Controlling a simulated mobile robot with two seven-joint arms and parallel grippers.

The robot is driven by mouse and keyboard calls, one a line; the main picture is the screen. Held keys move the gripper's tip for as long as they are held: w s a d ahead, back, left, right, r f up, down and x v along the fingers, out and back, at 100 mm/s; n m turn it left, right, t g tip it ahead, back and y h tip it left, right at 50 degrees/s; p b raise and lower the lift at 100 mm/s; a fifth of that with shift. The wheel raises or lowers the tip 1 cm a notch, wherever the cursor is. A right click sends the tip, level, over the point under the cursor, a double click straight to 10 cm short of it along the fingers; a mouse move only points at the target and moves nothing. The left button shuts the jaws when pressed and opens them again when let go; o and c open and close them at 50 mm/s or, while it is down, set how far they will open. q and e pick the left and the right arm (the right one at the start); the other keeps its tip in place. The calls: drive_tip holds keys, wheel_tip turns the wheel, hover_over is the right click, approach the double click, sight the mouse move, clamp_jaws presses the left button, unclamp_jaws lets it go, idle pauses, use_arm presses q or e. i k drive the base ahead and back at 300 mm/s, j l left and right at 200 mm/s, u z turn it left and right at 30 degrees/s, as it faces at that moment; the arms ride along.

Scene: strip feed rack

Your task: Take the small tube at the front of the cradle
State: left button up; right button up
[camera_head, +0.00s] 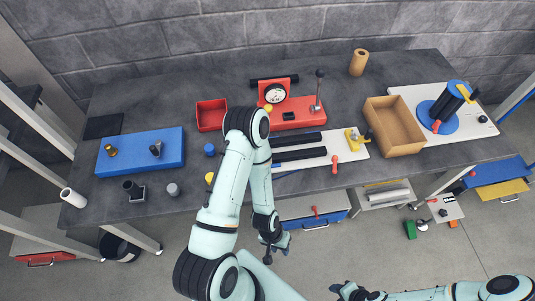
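No cradle with a small tube at its front can be made out for certain. A short dark cylinder (131,187) sits in a small grey block near the table's front left. Black bars (299,155) lie on a white board in the middle, its left end hidden behind my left arm. My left arm bends over the table and comes back down; its gripper (274,243) hangs in front of the table edge, apart from everything on top. Its fingers are too small to read. My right gripper (340,289) is low at the bottom, beyond the table, also unclear.
A blue board (140,165) with small fittings lies at left. A red tray (211,115), a red gauge stand (290,113) and a cardboard box (395,128) stand further back. A blue round stand (438,122) is at right. Drawers (315,208) show below the table's front edge.

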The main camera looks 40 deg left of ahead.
sight(296, 155)
drive_tip(key=u, duration=1.05)
